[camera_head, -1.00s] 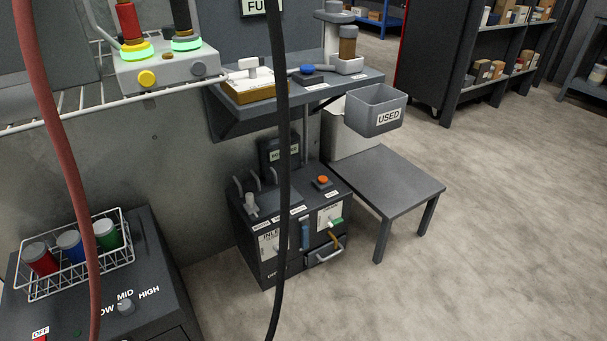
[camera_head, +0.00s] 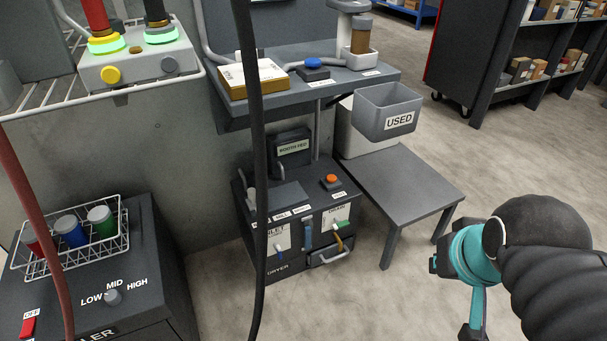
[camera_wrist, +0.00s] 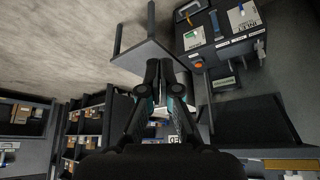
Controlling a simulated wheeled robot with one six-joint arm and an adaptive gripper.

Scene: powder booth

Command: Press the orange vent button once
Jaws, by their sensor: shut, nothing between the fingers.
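The orange vent button (camera_head: 331,179) is a round cap on a small dark base. It sits on the right part of the top of the dark dryer box (camera_head: 290,268). In the wrist view the orange button (camera_wrist: 198,63) shows on the dryer, to the right of my fingertips. My gripper (camera_wrist: 159,68) is shut and empty, with its fingers close together, apart from the button. In the head view my arm reaches in at the right, over the floor. The fingertips cannot be made out there.
A low grey table (camera_head: 405,185) stands right of the dryer. A shelf (camera_head: 290,88) with a blue button (camera_head: 312,63) overhangs the dryer. A black cable (camera_head: 257,200) crosses the view. Floor at right is clear.

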